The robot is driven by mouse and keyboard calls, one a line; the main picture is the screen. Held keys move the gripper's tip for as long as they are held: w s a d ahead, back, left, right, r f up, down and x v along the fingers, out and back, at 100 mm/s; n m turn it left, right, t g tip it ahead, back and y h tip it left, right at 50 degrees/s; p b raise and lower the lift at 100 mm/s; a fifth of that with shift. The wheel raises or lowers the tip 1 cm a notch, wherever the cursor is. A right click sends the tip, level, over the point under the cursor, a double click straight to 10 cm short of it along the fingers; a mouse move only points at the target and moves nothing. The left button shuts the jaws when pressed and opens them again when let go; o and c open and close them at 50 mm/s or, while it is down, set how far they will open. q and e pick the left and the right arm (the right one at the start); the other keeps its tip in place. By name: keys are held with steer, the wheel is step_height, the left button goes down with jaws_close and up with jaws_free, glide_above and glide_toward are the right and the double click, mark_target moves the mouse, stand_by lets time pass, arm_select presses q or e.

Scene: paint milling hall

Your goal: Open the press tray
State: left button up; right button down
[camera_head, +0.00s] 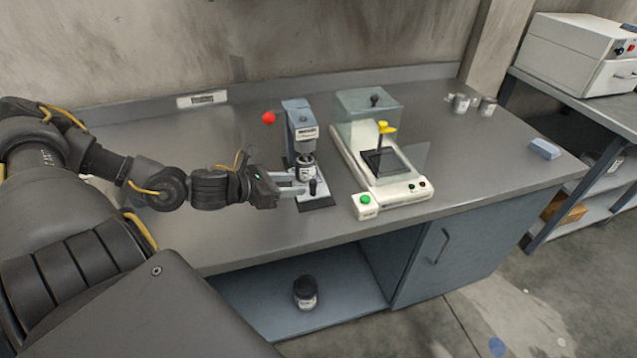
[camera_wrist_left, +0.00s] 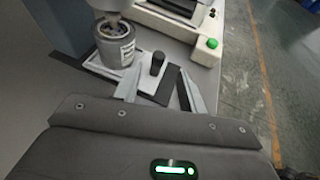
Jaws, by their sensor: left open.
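The press (camera_head: 299,122) is a blue-grey column on a dark base with a red ball (camera_head: 268,117) on its left side. A small labelled can (camera_head: 307,168) stands under its head, on the pale press tray (camera_wrist_left: 101,63). The tray has an upright black knob (camera_head: 313,187) at its front; it also shows in the left wrist view (camera_wrist_left: 157,64). My left gripper (camera_head: 301,183) comes in from the left at tray height, open and empty. In the left wrist view its two fingers (camera_wrist_left: 159,82) point toward the knob, which stands between or just beyond their tips. Contact cannot be told.
A white machine (camera_head: 407,190) with clear covers, a yellow knob and a green button stands close right of the press. Small cans (camera_head: 460,104) and a blue block (camera_head: 544,148) sit farther right. The bench (camera_head: 240,238) is clear in front.

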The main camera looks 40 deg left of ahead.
mark_target(319, 192)
arm_select(q)
steer(key=p+x, duration=0.1)
steer(key=x, duration=0.7)
steer(key=shift+w+f, duration=0.15)
steer(key=shift+w, duration=0.2)
steer(key=shift+w+d+f, duration=0.1)
arm_select(e)
steer(key=shift+s+a+r, duration=0.2)
steer(key=shift+a+r, duration=0.3)
steer(key=shift+r, duration=0.15)
steer(key=shift+d, duration=0.1)
arm_select(q)
jaws_close()
arm_select(e)
steer(key=shift+d, duration=0.1)
